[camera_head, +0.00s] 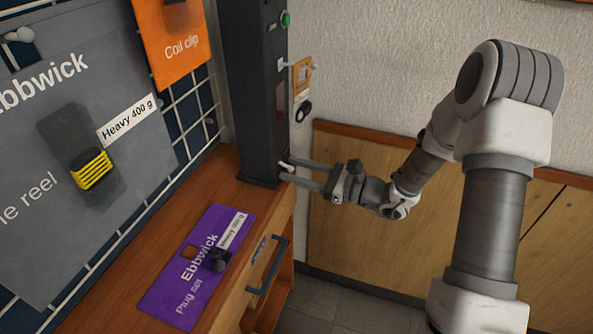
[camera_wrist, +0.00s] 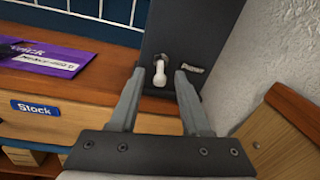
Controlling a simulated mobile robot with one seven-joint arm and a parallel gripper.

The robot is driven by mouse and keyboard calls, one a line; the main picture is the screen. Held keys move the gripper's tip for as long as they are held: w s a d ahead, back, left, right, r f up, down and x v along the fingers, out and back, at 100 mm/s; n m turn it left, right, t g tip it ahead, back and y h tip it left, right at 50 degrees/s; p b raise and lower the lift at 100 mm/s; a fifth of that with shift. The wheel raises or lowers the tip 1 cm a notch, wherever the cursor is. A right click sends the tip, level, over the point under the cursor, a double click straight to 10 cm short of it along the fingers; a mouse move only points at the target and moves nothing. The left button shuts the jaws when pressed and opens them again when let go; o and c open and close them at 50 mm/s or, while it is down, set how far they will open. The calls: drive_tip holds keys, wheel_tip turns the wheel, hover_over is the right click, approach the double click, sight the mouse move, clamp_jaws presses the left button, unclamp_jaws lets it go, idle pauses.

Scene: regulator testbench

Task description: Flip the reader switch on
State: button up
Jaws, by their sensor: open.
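A tall dark post (camera_head: 257,90) stands at the end of the wooden counter. In the wrist view a white toggle switch (camera_wrist: 159,76) sticks out low on the post's face, beside a small label (camera_wrist: 192,69) that is too blurred to read surely. My gripper (camera_head: 284,171) is open at the foot of the post. In the wrist view my gripper's fingers (camera_wrist: 160,88) stand to the left and right of the toggle, with nothing held between them. I cannot tell whether either finger touches it. In the head view the toggle is hard to make out near the fingertips.
A green button (camera_head: 286,18) is higher on the post. A purple plug set card (camera_head: 180,290) lies on the counter (camera_head: 120,306). A drawer handle (camera_head: 270,268) juts from the counter front. The white wall and wooden panel (camera_head: 350,235) are close behind my arm.

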sight(285, 163)
clamp_jaws()
drive_tip(key=shift+r, duration=0.1)
drive_tip(key=r+g+h+p, duration=0.1)
drive_tip(key=h+p, duration=0.2)
drive_tip(key=p, duration=0.2)
drive_tip(key=r+g+h+p, duration=0.1)
drive_tip(key=h+p, duration=0.2)
drive_tip(key=p, duration=0.2)
drive_tip(key=r+g+h+p, duration=0.1)
drive_tip(key=h+p, duration=0.1)
drive_tip(key=p, duration=0.3)
drive_tip(key=shift+w+a+r+n+g+h+p, duration=0.1)
drive_tip(key=shift+a+r+n+g+h+p, duration=0.1)
drive_tip(key=shift+r+n+g+h+p, duration=0.15)
